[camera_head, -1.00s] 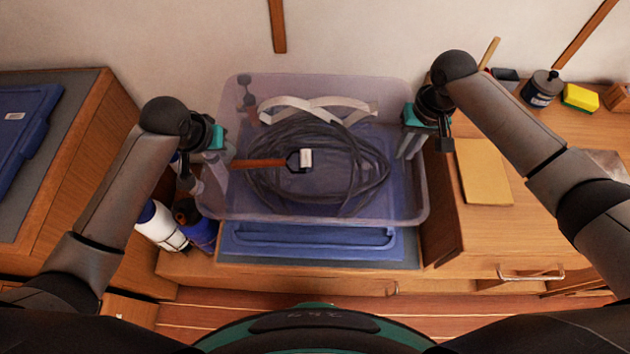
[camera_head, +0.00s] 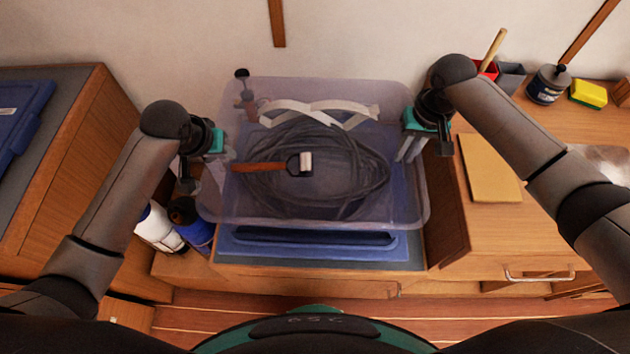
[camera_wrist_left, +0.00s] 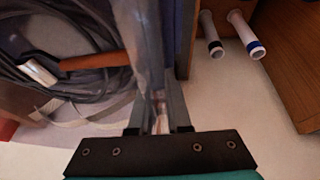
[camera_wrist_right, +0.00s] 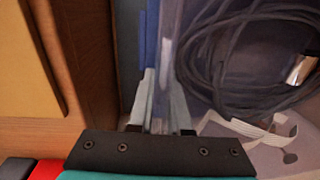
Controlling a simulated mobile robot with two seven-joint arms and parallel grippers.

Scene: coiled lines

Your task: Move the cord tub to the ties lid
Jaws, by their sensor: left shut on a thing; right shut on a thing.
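The cord tub (camera_head: 215,212) is a clear, lilac-tinted bin holding a dark coiled cord (camera_head: 315,190), a white strap and a brown-handled tool (camera_head: 265,168). My left gripper (camera_head: 203,172) is shut on its left wall, and my right gripper (camera_head: 410,152) is shut on its right wall. The wrist views show the wall between the left fingers (camera_wrist_left: 158,105) and the right fingers (camera_wrist_right: 160,105). A blue lid (camera_head: 310,245) shows under and in front of the tub. Another blue lid (camera_head: 22,125) with a white label lies on the left counter. I cannot read which is the ties lid.
A white bottle (camera_head: 157,226) and a blue bottle (camera_head: 190,220) stand beside the tub's front left. On the right cabinet are a tan board (camera_head: 489,168), a dark jar (camera_head: 547,85) and a yellow sponge (camera_head: 588,94). The wall is close behind.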

